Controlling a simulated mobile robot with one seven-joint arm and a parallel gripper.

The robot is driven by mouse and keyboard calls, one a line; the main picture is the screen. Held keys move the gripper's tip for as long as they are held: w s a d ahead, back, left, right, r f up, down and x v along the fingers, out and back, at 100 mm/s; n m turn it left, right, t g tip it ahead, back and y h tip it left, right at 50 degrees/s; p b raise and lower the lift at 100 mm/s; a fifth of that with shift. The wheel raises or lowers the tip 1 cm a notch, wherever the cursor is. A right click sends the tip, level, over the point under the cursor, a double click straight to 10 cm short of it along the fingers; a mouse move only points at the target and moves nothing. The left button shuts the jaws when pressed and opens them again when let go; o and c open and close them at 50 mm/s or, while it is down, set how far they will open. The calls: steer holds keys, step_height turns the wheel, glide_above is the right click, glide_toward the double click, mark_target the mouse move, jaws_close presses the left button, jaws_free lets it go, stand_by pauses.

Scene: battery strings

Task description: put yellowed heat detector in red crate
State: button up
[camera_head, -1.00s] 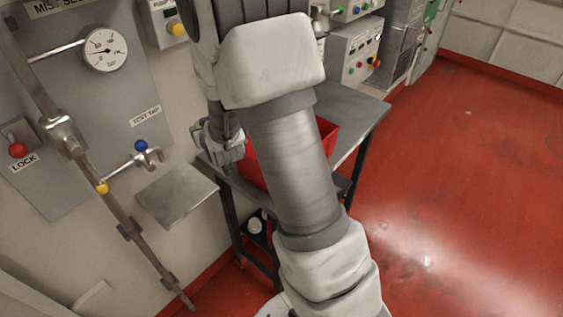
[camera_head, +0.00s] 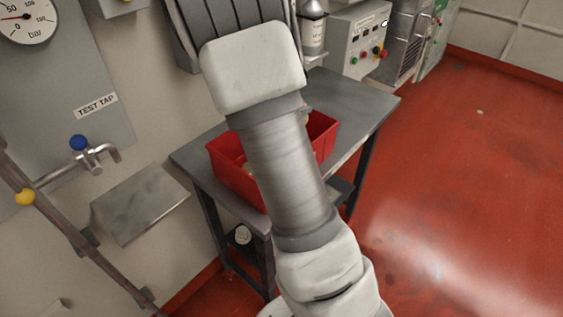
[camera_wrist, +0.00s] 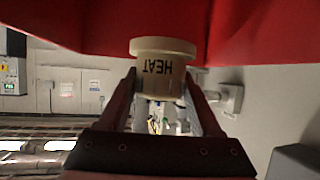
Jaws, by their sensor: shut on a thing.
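The yellowed heat detector (camera_wrist: 163,62) is a cream round piece marked HEAT, upside down in the wrist view. My gripper (camera_wrist: 160,84) is shut on it, with one finger on each side. The red crate (camera_head: 232,178) stands on a grey metal table, partly hidden behind my arm in the head view. A red surface, apparently the crate (camera_wrist: 60,18), fills the top of the wrist view close to the detector. Whether they touch, I cannot tell. My gripper and the detector are not clearly visible in the head view, where my arm blocks the crate's middle.
The grey table (camera_head: 352,100) has bare room right of the crate. A control box (camera_head: 352,42) and a pale cylinder (camera_head: 313,30) stand behind. A wall ledge (camera_head: 140,203) and a tap (camera_head: 92,158) are at left.

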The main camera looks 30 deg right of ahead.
steer(key=f, duration=0.1)
steer(key=f+b, duration=0.1)
steer(key=f, duration=0.1)
steer(key=f+b, duration=0.1)
steer(key=f, duration=0.1)
steer(key=shift+s+d+f, duration=0.15)
steer(key=shift+d+f, duration=0.05)
steer(key=shift+d, duration=0.05)
steer(key=shift+f+b, duration=0.45)
steer(key=shift+f, duration=1.9)
steer(key=shift+f, duration=0.1)
steer(key=shift+f, duration=0.15)
steer(key=o, duration=1.4)
steer(key=shift+o, duration=0.2)
steer(key=shift+a+r, duration=0.25)
steer(key=shift+r, duration=0.15)
steer(key=p+v, duration=0.1)
steer(key=v, duration=0.6)
steer(key=shift+f, duration=0.1)
